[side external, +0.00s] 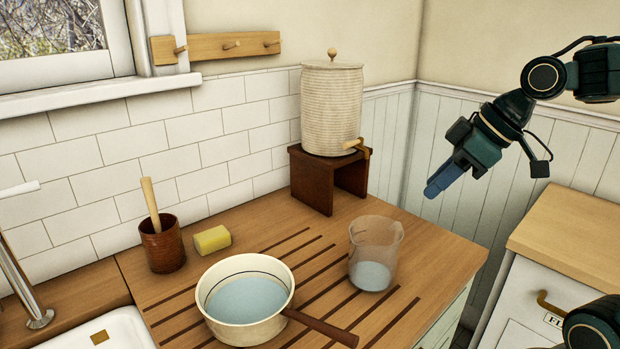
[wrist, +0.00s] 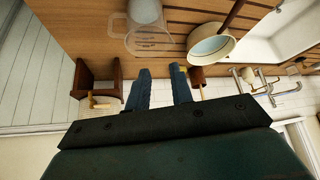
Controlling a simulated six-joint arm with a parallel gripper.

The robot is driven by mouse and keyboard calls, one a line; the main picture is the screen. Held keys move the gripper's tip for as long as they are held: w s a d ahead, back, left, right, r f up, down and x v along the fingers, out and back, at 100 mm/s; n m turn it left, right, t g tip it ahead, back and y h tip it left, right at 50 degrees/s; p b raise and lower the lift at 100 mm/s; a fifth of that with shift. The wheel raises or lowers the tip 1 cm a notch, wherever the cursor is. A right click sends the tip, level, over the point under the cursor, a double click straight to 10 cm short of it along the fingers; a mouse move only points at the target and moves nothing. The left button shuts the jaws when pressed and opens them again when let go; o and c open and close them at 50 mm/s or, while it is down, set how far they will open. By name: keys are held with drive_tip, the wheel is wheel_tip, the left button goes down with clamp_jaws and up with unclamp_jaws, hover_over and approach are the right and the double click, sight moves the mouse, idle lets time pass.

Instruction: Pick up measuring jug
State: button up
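The measuring jug (side external: 374,250) is clear and upright on the wooden worktop, with pale blue liquid in its bottom. It also shows near the top of the wrist view (wrist: 147,38), beyond my fingertips. My gripper (side external: 432,190) is up in the air to the right of the jug and above it, well apart from it. In the wrist view my gripper's two blue fingers (wrist: 162,72) are spread with a gap between them and nothing held.
A cream saucepan (side external: 245,298) with liquid stands left of the jug, its handle pointing toward the jug's front. A ribbed dispenser (side external: 331,110) sits on a dark wooden stand (side external: 327,178) behind. A yellow sponge (side external: 212,240) and brown pot (side external: 162,246) are farther left.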

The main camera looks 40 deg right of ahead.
sight(390, 237)
drive_tip(key=w+d+r+n+t+y, duration=0.15)
drive_tip(key=w+d+t+y, duration=0.4)
drive_tip(key=d, duration=0.55)
drive_tip(key=shift+n, duration=0.45)
drive_tip(key=f, duration=2)
drive_tip(key=shift+w+a+f, duration=0.1)
drive_tip(key=shift+w, duration=0.15)
drive_tip(key=shift+x, duration=0.8)
drive_tip(key=shift+w, duration=0.1)
drive_tip(key=shift+x, duration=2.85)
drive_tip(key=shift+f, duration=0.1)
drive_tip(key=shift+c, duration=0.2)
clamp_jaws()
